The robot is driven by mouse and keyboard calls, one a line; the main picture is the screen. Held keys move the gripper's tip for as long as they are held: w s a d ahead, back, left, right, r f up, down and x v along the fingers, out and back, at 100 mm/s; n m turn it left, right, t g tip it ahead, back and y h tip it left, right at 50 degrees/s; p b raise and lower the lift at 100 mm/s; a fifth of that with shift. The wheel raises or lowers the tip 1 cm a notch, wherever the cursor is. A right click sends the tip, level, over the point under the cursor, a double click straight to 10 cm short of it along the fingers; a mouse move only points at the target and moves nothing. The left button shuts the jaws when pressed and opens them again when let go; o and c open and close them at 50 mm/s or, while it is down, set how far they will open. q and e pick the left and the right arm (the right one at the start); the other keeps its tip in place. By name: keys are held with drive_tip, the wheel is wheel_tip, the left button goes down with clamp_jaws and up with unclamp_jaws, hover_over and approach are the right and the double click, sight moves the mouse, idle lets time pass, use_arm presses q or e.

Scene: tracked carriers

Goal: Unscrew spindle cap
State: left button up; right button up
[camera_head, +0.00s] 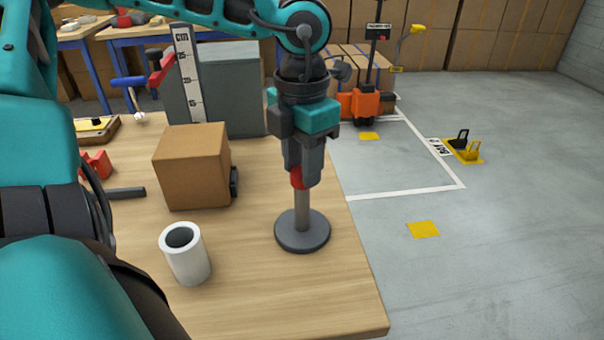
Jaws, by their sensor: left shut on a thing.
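The spindle (302,207) is a grey upright rod on a round dark grey base (302,235), standing near the right edge of the wooden table. A red cap (296,179) shows at the top of the rod, mostly hidden by the fingers. My left gripper (304,176) points straight down over the spindle, with its fingers shut around the red cap. The cap appears to be in line with the rod, and I cannot see whether its thread is engaged. My right gripper is not in view.
A white hollow cylinder (189,262) stands left of the spindle on the table (290,305). A cardboard box (188,168) and a large grey box (232,90) with a height gauge (187,70) stand behind it. Table front is clear. An orange carrier (360,105) stands on the floor beyond.

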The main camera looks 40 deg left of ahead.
use_arm(q)
drive_tip(key=shift+c, duration=1)
drive_tip(key=shift+f+n+b, duration=0.15)
drive_tip(key=shift+n+b, duration=0.15)
drive_tip(key=shift+b, duration=0.15)
drive_tip(key=n+b, duration=0.4)
drive_tip(key=shift+f, duration=0.2)
drive_tip(key=shift+n+b, duration=0.7)
drive_tip(key=shift+n, duration=0.2)
drive_tip(key=shift+n+b, duration=0.5)
drive_tip(key=shift+n, duration=0.3)
drive_tip(key=shift+r+n, duration=0.15)
drive_tip(key=shift+n, duration=0.45)
drive_tip(key=shift+r+n, duration=0.2)
drive_tip(key=shift+n, duration=0.1)
